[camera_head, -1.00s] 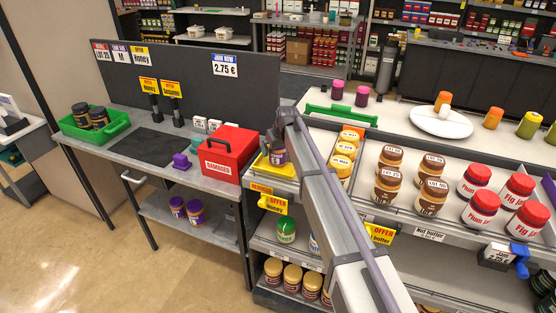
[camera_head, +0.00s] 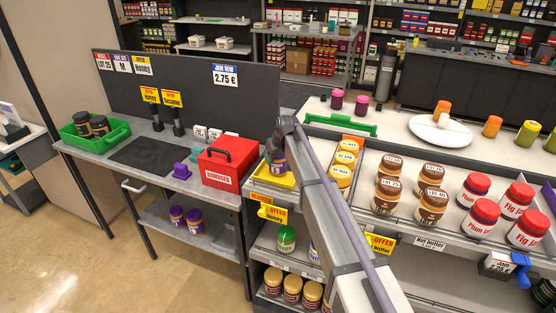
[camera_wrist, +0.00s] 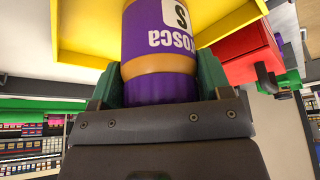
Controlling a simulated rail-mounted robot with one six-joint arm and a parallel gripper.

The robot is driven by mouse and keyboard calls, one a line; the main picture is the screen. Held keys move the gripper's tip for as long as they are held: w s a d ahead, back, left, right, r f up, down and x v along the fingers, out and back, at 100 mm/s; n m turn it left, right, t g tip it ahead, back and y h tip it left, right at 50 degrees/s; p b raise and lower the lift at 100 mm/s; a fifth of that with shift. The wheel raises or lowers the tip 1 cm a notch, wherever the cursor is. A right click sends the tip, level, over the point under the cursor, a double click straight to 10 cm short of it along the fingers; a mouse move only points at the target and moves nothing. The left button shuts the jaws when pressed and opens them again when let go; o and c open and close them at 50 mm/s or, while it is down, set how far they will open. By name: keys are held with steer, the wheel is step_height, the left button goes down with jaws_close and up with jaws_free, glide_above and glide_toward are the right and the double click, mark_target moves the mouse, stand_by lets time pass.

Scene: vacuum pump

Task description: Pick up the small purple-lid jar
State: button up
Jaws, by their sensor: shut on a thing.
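The small purple-lid jar (camera_wrist: 160,45) fills the top middle of the wrist view, with a purple label, an orange-brown body and the purple lid nearest my gripper. My gripper (camera_wrist: 160,88) is shut on the lid, with one green finger on each side. In the head view the jar (camera_head: 278,166) shows small beside my arm, at the yellow tray (camera_head: 268,179). The tray's yellow surface (camera_wrist: 82,28) also lies behind the jar in the wrist view. I cannot tell whether the jar touches the tray. My arm hides part of this area.
A green crate (camera_head: 95,135) with dark jars sits at the far left.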

step_height(320, 180, up, 10)
steer(key=p, duration=1)
steer(key=shift+d+r, duration=0.1)
